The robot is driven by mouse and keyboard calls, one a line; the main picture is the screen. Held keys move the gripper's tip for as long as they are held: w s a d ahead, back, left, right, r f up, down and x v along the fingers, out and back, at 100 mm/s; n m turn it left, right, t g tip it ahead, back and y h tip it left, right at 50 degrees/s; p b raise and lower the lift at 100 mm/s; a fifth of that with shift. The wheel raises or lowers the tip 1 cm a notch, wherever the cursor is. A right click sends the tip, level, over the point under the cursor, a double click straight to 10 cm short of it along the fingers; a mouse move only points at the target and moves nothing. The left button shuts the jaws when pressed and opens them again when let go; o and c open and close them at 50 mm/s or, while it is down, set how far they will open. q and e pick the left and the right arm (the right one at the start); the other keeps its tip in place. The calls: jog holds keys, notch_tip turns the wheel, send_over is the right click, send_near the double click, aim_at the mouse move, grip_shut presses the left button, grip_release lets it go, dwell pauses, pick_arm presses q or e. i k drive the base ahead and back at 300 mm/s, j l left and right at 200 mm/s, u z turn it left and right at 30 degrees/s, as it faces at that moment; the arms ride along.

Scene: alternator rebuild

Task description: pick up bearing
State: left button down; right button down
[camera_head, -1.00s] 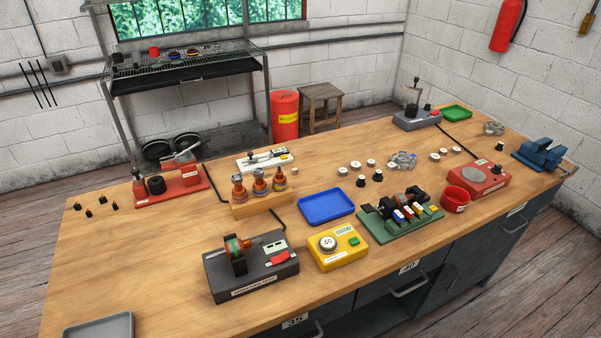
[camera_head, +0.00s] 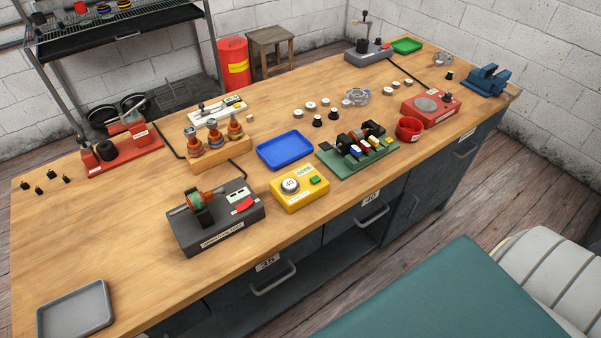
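Several small silver ring-shaped parts that look like bearings stand on the wooden workbench (camera_head: 120,215). One group lies behind the blue tray, with a ring at its left end (camera_head: 298,113) and another ring (camera_head: 310,106) beside it. More rings (camera_head: 396,83) lie farther right, past a silver alternator housing (camera_head: 357,96). Two small black parts (camera_head: 333,114) stand in front of the left group. The rings are too small to tell apart or to identify surely as bearings. Neither of my grippers is in view.
The blue tray (camera_head: 285,150), yellow dial box (camera_head: 300,187), green fixture (camera_head: 340,163) and red bowl (camera_head: 409,128) stand in front of the rings. A dark armature tester (camera_head: 215,225) stands left, a blue vise (camera_head: 488,80) at the right end. The bench's left part is mostly clear.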

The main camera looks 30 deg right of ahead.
aim_at(289, 185)
jog(key=k+z, duration=0.15)
jog(key=z, duration=0.2)
jog(key=k+z, duration=0.1)
jog(key=z, duration=0.3)
